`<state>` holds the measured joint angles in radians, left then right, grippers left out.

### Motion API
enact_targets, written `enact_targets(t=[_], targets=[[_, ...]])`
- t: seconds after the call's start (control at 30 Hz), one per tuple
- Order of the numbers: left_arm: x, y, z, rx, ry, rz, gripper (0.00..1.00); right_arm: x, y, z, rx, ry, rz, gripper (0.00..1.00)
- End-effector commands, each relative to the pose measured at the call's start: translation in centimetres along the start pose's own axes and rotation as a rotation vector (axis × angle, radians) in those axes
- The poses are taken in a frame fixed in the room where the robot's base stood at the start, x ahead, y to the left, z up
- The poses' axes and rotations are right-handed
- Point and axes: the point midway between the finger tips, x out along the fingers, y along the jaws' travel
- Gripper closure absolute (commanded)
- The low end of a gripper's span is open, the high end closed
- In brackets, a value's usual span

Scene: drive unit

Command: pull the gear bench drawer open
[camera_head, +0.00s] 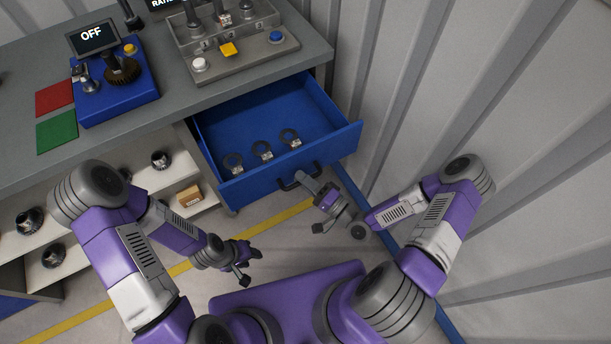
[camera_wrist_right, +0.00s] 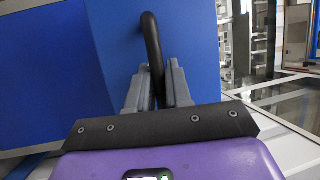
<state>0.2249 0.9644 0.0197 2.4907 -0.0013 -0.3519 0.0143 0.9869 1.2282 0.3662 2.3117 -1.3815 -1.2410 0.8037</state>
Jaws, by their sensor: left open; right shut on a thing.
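The gear bench drawer (camera_head: 318,158) is blue and stands pulled out from under the grey bench top, with its inside showing. Several dark ring-shaped parts with small tags (camera_head: 262,150) lie in it near the front. A black bar handle (camera_head: 290,183) is on its front face. My right gripper (camera_head: 311,181) is at the handle. In the right wrist view its two grey fingers (camera_wrist_right: 158,88) are shut around the black handle (camera_wrist_right: 151,45). My left gripper (camera_head: 250,262) is open and empty, lower left of the drawer and apart from it.
The bench top (camera_head: 185,107) holds a blue unit with an OFF screen (camera_head: 92,38) and a grey button station (camera_head: 245,50). Open shelves (camera_head: 150,180) under the bench hold dark gears and a small box. A ribbed wall (camera_head: 430,90) stands close on the right.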

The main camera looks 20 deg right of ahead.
Motion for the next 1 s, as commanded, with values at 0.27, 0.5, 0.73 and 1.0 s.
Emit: enact_targets(t=[0.27, 0.5, 0.73, 1.0], targets=[[0.0, 0.0, 0.0, 0.000, 0.000, 0.000, 0.57, -0.1, 0.0, 0.0, 0.000, -0.001, 0.001, 0.75], [0.0, 0.0, 0.0, 0.000, 0.000, 0.000, 0.57, -0.1, 0.0, 0.0, 0.000, 0.000, 0.001, 0.75], [-0.2, 0.1, 0.0, 0.000, 0.000, 0.000, 0.57, -2.0, 0.0, -0.1, 0.000, 0.004, 0.004, 0.75], [-0.6, 0.2, 0.0, 0.000, 0.000, 0.000, 0.57, -6.4, 0.0, -0.1, -0.001, 0.002, 0.003, 0.75]])
